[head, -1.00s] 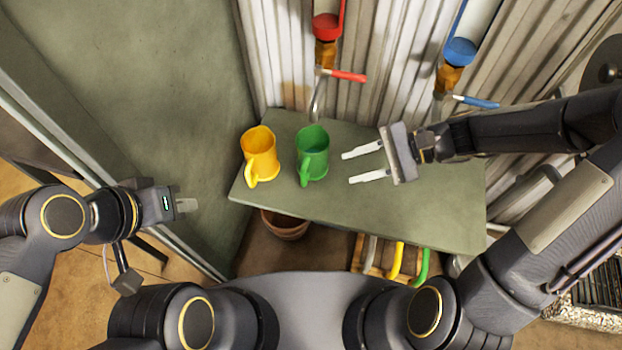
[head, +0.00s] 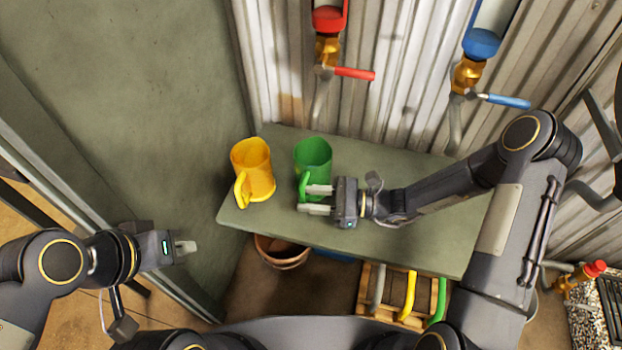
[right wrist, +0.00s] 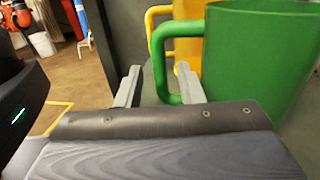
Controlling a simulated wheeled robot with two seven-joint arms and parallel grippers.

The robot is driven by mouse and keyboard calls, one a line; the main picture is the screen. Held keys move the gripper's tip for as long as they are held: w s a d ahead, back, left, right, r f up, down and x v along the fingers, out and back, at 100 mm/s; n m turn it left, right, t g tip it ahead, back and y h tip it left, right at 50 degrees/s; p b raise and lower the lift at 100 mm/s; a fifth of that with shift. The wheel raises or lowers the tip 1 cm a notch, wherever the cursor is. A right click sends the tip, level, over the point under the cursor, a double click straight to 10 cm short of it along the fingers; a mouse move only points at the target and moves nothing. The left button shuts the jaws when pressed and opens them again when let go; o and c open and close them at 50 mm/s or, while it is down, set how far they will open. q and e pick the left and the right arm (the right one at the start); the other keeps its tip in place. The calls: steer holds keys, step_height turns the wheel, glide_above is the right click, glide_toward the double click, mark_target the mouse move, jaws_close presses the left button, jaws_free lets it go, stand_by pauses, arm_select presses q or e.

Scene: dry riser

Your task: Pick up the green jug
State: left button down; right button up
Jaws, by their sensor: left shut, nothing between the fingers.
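The green jug (head: 314,155) stands upright on the grey-green shelf (head: 405,240), with its handle towards me. It fills the right side of the right wrist view (right wrist: 262,55). My right gripper (head: 308,199) is open at the handle, its fingertips close to it. In the right wrist view the handle shows between the two fingers (right wrist: 160,88); I cannot tell whether they touch it. My left gripper (head: 188,248) is shut and empty, away to the left of the shelf. A yellow jug (head: 254,170) stands left of the green one, partly hidden behind it in the right wrist view (right wrist: 188,40).
Red (head: 354,73) and blue (head: 505,101) tap levers stick out of pipes on the corrugated wall behind the shelf. A terracotta pot (head: 282,252) and a wooden rack (head: 392,300) with coloured handles are below. The shelf's right part is clear beneath my arm.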

steer(key=shift+w+a, duration=0.15)
steer(key=shift+a, duration=0.95)
jaws_close()
steer(key=shift+r, duration=0.1)
